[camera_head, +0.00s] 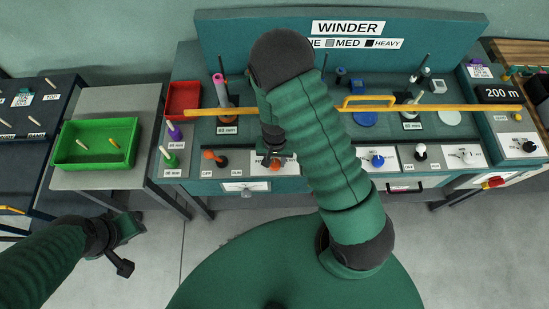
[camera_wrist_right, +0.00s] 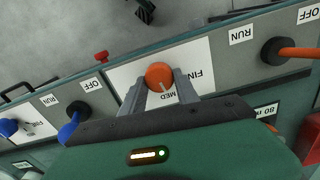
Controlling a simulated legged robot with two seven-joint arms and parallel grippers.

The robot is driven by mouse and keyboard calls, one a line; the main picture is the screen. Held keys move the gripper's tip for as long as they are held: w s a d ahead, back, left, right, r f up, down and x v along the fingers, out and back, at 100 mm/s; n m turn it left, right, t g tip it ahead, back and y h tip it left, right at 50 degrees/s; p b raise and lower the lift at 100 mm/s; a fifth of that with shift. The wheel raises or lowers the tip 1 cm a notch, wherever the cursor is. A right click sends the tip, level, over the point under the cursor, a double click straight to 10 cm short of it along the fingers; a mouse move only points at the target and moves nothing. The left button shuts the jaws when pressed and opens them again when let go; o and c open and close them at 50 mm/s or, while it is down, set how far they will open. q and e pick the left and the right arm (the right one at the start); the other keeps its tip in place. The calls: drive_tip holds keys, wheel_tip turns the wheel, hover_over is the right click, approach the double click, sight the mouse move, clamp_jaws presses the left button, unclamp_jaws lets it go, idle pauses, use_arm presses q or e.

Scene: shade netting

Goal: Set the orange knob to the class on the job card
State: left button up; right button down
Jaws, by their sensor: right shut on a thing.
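The orange knob (camera_wrist_right: 158,73) sits on a white plate of the winder's front panel, with "MED" and part of "FIN" readable in the right wrist view. A pale pointer line on the knob faces the "MED" side. My right gripper (camera_wrist_right: 160,88) is shut on the knob, a finger at each side. In the head view the knob (camera_head: 275,166) shows just below my right gripper (camera_head: 271,155). My left gripper (camera_head: 124,245) hangs at lower left, away from the panel; its jaws are unclear. I cannot tell which card is the job card; a small card (camera_head: 480,71) at right is unreadable.
An orange lever (camera_head: 212,156) with OFF and RUN labels is left of the knob, and a blue knob (camera_head: 377,161) is right. A yellow bar (camera_head: 440,108) crosses above the panel. A green tray (camera_head: 96,144) stands at left. My right arm hides part of the winder.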

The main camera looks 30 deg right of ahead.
sight(274, 162)
drive_tip(key=shift+s+a+m, duration=0.1)
drive_tip(key=shift+s+m, duration=0.15)
drive_tip(key=shift+m, duration=0.55)
drive_tip(key=shift+f, duration=0.1)
drive_tip(key=c, duration=0.9)
unclamp_jaws()
drive_tip(key=shift+w, duration=0.1)
drive_tip(key=shift+w+r+p, duration=0.1)
drive_tip(key=shift+r+p, duration=0.2)
drive_tip(key=shift+r, duration=0.1)
wheel_tip(274, 162, up, 16)
drive_tip(key=p, duration=0.2)
